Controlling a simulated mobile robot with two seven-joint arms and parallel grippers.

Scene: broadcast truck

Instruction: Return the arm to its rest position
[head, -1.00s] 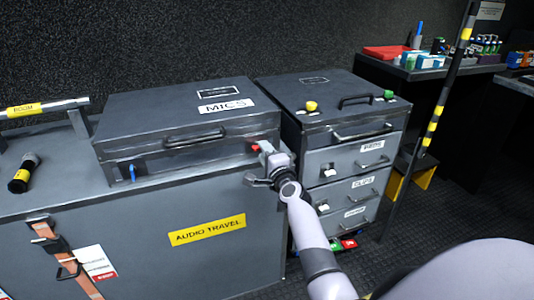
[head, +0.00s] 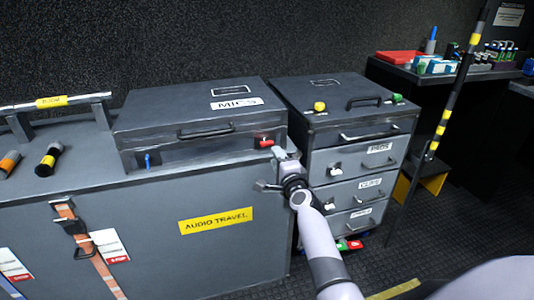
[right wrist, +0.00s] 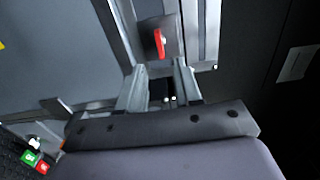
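My right arm reaches up from the bottom of the head view. Its gripper (head: 272,172) is beside the gap between the grey trunk (head: 150,240) labelled AUDIO TRAVEL and the drawer cabinet (head: 322,157). It is just below the red latch (head: 265,143) of the MICS case (head: 170,110). In the right wrist view the two fingers of the gripper (right wrist: 160,85) stand apart with nothing between them. The red latch (right wrist: 159,43) shows beyond the fingertips, and I see no contact with it. My left gripper is out of view.
The drawer cabinet stands close to the right of my gripper. A black-and-yellow striped pole (head: 440,125) leans further right. A dark workbench (head: 440,75) with small items is behind it. Dark floor (head: 420,255) lies open at the lower right.

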